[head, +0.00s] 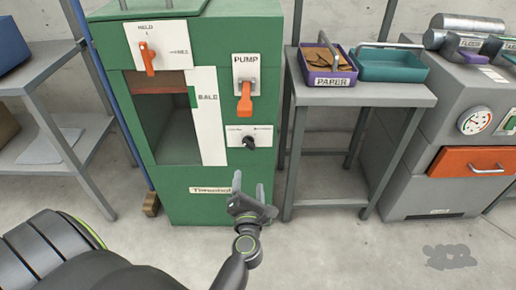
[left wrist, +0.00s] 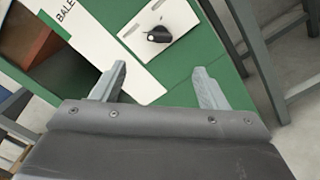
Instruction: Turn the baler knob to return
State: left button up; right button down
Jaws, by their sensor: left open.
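The green baler (head: 222,190) stands in front of me with an open chamber on its left side. Its small black knob (head: 248,142) sits on a white plate at the lower right of the front, below the orange pump lever (head: 245,100). In the left wrist view the knob (left wrist: 158,35) shows above and beyond the fingers, on its white plate. My left gripper (head: 249,188) is open and empty, below the knob in the head view and apart from it. The plate's small lettering is too small to read. My right gripper is not in view.
An orange lever (head: 148,58) is on the baler's upper left. A grey machine with an orange drawer (head: 470,162) stands far right.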

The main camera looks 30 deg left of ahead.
aim_at(250, 146)
pick_arm(q)
jog(key=b+x, duration=0.1)
jog(key=x, duration=1.4)
jog(key=shift+d, duration=0.1)
jog(key=shift+w+a+b, duration=0.3)
jog(key=shift+w, duration=0.15)
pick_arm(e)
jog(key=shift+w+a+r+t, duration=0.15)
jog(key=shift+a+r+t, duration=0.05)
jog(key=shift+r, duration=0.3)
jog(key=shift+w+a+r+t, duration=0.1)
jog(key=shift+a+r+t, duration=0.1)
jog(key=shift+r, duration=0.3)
pick_arm(q)
jog(key=c, duration=1)
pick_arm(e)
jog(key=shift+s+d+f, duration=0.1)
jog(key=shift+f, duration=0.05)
